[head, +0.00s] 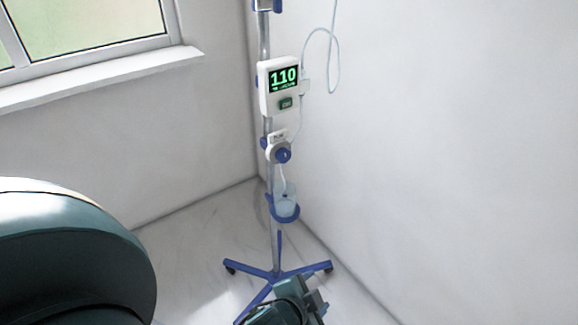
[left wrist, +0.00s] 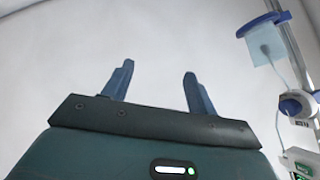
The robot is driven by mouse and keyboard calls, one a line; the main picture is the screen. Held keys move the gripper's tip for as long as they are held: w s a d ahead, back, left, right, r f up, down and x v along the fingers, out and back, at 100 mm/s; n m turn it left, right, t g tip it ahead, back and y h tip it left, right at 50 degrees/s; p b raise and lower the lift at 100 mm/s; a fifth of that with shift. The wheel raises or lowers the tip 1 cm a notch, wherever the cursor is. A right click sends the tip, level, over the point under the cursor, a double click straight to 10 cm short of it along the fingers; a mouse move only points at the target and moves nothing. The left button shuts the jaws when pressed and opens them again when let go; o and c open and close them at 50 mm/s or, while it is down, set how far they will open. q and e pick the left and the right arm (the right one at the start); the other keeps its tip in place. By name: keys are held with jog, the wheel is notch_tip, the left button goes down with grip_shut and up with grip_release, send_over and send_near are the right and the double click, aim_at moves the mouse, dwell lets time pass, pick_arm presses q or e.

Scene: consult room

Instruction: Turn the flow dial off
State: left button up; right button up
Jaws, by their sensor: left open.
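The flow dial (head: 283,155) is a round blue knob on a white and grey body, clamped to the pole below the pump, with a small label above it. I cannot read its setting. In the left wrist view the dial (left wrist: 291,106) is at the right edge, off to the side of the fingers. My left gripper (left wrist: 160,85) is open, with nothing between its fingers and pale wall behind. In the head view the left gripper (head: 312,298) is at the bottom, below the dial and near the stand's foot, apart from the dial. My right gripper is not in view.
A white pump (head: 262,100) reading 110 is on the pole (head: 277,240). A blue holder with a clear cup (head: 285,198) is below the dial, with thin tubing alongside. The blue wheeled base (head: 250,270) spreads on the floor. Walls are behind; a window sill (head: 100,75) is at left.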

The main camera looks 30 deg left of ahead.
pick_arm(q)
jog(key=w+a+f+m+y+b, duration=0.2)
jog(key=w+m+y, duration=0.15)
jog(key=w, duration=0.25)
jog(key=g+y+b, duration=0.3)
jog(key=g+y, duration=0.1)
jog(key=y, duration=1)
send_near(286, 158)
jog(key=x, duration=0.7)
jog(key=shift+a+b, duration=0.1)
jog(key=shift+b, duration=0.2)
jog(key=shift+w+a, duration=0.25)
jog(key=shift+a, duration=0.35)
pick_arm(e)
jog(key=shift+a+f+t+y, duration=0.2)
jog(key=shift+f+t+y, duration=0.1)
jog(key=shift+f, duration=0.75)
pick_arm(q)
jog(key=shift+c, duration=0.4)
jog(key=c, duration=0.9)
